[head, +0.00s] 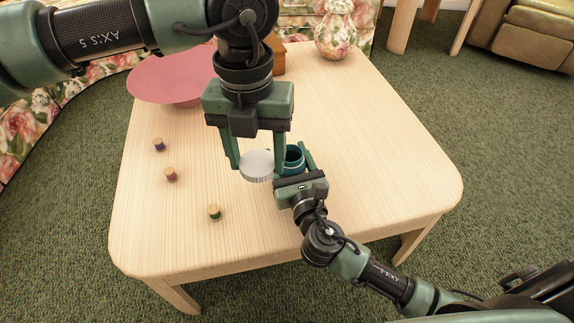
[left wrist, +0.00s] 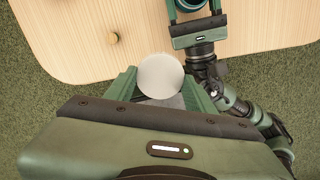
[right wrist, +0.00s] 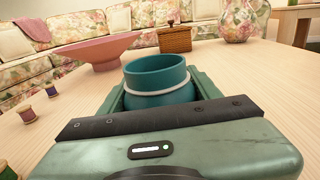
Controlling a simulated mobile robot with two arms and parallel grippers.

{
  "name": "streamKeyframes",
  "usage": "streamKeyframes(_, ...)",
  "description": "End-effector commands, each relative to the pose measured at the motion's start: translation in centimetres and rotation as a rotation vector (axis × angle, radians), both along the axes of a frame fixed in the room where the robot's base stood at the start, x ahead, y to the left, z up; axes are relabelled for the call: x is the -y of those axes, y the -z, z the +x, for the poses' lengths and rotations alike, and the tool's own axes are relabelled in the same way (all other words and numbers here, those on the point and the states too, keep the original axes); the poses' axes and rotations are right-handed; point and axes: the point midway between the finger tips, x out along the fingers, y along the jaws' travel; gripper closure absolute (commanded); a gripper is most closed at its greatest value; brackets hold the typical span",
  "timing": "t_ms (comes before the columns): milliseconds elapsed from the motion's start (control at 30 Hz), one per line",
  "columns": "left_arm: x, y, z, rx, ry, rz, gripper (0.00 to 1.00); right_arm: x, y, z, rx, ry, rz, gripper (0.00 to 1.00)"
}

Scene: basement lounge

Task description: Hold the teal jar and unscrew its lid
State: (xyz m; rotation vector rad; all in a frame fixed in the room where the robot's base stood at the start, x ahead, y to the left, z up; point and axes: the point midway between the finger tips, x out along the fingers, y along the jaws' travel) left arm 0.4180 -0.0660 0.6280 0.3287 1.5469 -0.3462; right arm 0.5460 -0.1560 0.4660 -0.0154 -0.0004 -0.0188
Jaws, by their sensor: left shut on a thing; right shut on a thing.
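The teal jar (head: 294,157) is upright on the table with its mouth open, and it shows large in the right wrist view (right wrist: 157,77) with a pale ring round its neck. My right gripper (head: 296,165) is shut on the jar from the near side. The white lid (head: 257,165) is off the jar, a little to its left in the head view. My left gripper (head: 258,160) points down and is shut on the lid, which also shows between its fingers in the left wrist view (left wrist: 160,76).
On the wooden table (head: 360,130) are a pink bowl (head: 172,80), a wicker basket (head: 278,56) and a floral vase (head: 336,38) at the back. Three thread spools, purple (head: 158,145), mauve (head: 171,174) and green (head: 214,212), stand at left. The table's right side is clear.

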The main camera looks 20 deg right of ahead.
Motion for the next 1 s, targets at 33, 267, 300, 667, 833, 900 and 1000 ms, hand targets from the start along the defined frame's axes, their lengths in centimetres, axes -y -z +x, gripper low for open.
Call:
streamKeyframes(33, -0.01, 1.24, 0.00, 0.000, 0.000, 0.000, 0.95, -0.02, 1.53, 0.00, -0.001, 0.000, 0.000, 1.00)
streamKeyframes(267, -0.01, 1.18, 0.00, 0.000, 0.000, 0.000, 0.95, -0.02, 1.64, 0.01, 0.001, -0.001, 0.000, 1.00)
streamKeyframes(300, -0.01, 1.18, 0.00, 0.000, 0.000, 0.000, 0.95, -0.02, 1.64, 0.01, 0.001, -0.001, 0.000, 1.00)
streamKeyframes(667, 0.00, 1.32, 0.00, 0.000, 0.000, 0.000, 0.95, -0.01, 1.99, 0.00, 0.000, 0.000, 0.000, 0.15)
streamKeyframes(833, 0.00, 1.31, 0.00, 0.000, 0.000, 0.000, 0.95, -0.01, 1.98, 0.00, 0.000, 0.000, 0.000, 0.15)
streamKeyframes(900, -0.01, 1.20, 0.00, 0.000, 0.000, 0.000, 0.95, 0.00, 1.78, 0.00, 0.000, 0.000, 0.000, 0.15)
streamKeyframes(1000, 0.00, 0.90, 0.00, 0.000, 0.000, 0.000, 0.95, -0.02, 1.67, -0.61, -0.003, -0.001, -0.001, 0.15)
